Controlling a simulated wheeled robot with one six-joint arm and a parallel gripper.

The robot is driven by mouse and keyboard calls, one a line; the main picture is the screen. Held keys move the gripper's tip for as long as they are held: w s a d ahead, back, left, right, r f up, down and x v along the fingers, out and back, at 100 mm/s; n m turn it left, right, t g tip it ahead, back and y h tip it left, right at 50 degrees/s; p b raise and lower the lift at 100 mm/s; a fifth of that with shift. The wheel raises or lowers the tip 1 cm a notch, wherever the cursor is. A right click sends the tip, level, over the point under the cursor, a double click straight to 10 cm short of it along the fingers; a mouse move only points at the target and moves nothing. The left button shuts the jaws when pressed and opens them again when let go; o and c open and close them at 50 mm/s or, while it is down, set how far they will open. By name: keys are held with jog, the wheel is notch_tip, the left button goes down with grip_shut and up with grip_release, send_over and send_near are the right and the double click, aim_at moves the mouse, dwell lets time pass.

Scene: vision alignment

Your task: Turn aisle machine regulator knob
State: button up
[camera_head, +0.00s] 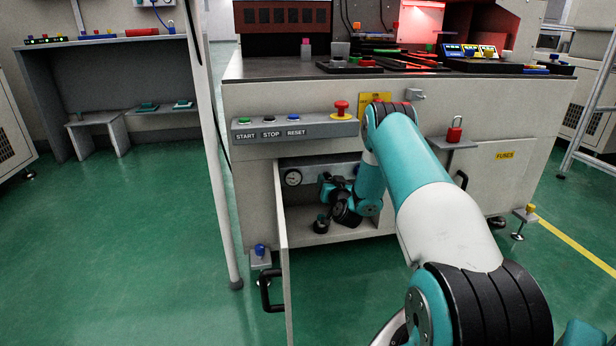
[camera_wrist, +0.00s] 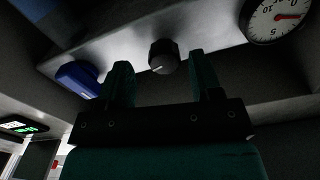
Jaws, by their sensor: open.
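The black regulator knob (camera_wrist: 164,56) with a pale pointer mark is on a light panel in the wrist view. My gripper (camera_wrist: 160,68) is open, its two dark green fingers pointing at the knob, one to each side of it in the picture. I cannot tell whether either finger touches it. A round pressure gauge (camera_wrist: 277,18) with a red needle is on the same panel, upside down at the upper right. In the head view, my gripper (camera_head: 328,187) is inside the machine's open lower compartment, right of the gauge (camera_head: 293,177). The knob is not discernible there.
A blue part (camera_wrist: 78,78) is left of the knob in the wrist view. The open cabinet door (camera_head: 284,270) stands left of my arm. Above the compartment is a START/STOP/RESET panel (camera_head: 285,131) with a red emergency button (camera_head: 341,107). A white post (camera_head: 212,150) stands further left.

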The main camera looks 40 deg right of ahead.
jog(key=shift+w+d, duration=0.3)
jog(key=shift+w, duration=0.3)
jog(key=shift+a, duration=0.1)
jog(key=shift+w+a, duration=0.1)
jog(key=shift+a, duration=0.05)
jog(key=c, duration=0.9)
jog(key=shift+c, duration=0.2)
